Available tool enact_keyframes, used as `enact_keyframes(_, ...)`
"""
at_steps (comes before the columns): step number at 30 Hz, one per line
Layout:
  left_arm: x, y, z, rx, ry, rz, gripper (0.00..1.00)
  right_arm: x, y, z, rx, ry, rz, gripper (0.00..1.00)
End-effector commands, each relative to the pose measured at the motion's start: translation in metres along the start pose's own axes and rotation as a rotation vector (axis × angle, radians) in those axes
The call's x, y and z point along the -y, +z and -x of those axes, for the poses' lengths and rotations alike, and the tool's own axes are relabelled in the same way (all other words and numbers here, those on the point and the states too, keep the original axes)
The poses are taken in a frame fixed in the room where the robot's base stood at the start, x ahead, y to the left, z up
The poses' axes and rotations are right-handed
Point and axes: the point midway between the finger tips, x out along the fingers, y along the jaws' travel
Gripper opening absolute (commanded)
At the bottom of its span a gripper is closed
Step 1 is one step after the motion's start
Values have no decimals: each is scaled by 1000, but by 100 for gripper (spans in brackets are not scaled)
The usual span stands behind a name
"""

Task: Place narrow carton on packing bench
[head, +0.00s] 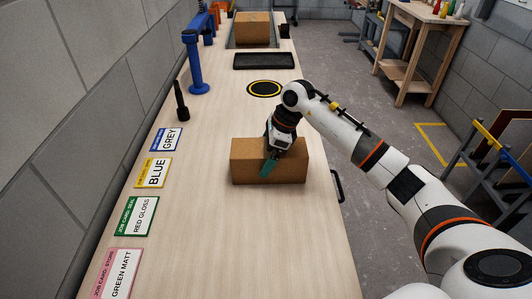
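A brown carton (242,163) sits in the middle of the wooden bench (225,240), or very close above it; I cannot tell which. My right gripper (270,163) reaches down over it from the right. One teal finger shows against the carton's near side, and the other finger is hidden, so I cannot tell whether the gripper is shut on it. A second brown carton (252,27) stands at the far end of the bench on a grey frame. I cannot tell which one is the narrow carton. My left gripper is not in view.
Job cards (136,216) line the bench's left edge, with a dark upright tool (182,102) and a blue post (195,65) beyond. A yellow-ringed black disc (264,89) and a black tray (263,60) lie behind the near carton.

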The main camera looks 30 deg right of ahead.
Motion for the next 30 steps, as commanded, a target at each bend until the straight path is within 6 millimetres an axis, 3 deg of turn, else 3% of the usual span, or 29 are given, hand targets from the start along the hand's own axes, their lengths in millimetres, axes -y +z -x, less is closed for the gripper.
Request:
enact_keyframes(10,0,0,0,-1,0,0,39,-1,-1,9,0,2,0,99)
enact_keyframes(24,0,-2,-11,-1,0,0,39,-1,-1,102,-2,3,1,99)
enact_keyframes(30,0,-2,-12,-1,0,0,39,0,-1,120,-1,0,-1,99)
